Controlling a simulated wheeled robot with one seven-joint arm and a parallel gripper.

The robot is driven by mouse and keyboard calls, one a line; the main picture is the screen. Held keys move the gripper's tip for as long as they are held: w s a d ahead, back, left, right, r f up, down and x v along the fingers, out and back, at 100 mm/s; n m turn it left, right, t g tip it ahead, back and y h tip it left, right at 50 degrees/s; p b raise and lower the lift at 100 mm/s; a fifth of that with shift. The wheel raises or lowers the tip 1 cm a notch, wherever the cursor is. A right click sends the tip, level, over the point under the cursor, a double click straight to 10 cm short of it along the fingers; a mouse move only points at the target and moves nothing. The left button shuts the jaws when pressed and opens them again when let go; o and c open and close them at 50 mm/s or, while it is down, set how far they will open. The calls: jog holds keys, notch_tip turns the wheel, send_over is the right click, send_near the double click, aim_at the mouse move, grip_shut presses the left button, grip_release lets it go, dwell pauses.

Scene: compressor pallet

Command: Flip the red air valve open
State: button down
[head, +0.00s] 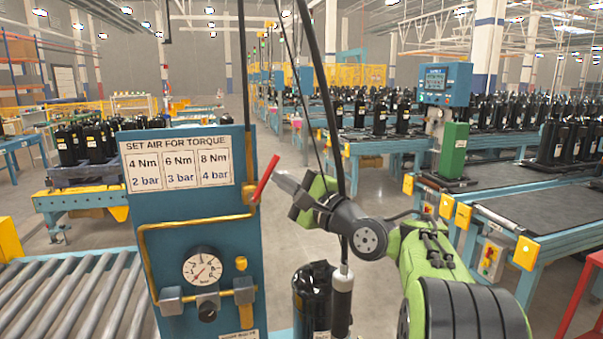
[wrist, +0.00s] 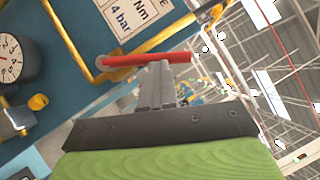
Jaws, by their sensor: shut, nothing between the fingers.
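The red air valve lever (head: 266,177) sits at the right edge of the blue panel (head: 200,232), on the end of the yellow pipe (head: 190,221). It slants up and to the right from its pivot. In the wrist view the red lever (wrist: 150,59) runs across, just beyond the fingertips. My gripper (head: 279,176) is just right of the lever, its fingers shut and empty. In the wrist view my gripper (wrist: 157,68) has its tips at or very near the middle of the lever; I cannot tell whether they touch.
A pressure gauge (head: 202,268) with a knob below sits low on the panel. A torque sign (head: 176,160) is above. A black compressor (head: 314,295) and a hanging tool (head: 342,292) are below my arm. A roller conveyor (head: 75,290) is at left.

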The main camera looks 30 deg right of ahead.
aim_at(269, 171)
jog(key=n+p, duration=0.1)
jog(key=a+r+n+g+p, duration=0.2)
jog(key=p, duration=0.1)
jog(key=shift+w+a+r+n, duration=0.1)
jog(key=shift+w+a+n, duration=0.2)
jog(key=shift+w, duration=0.1)
dwell(0.5)
jog(key=shift+w, duration=0.1)
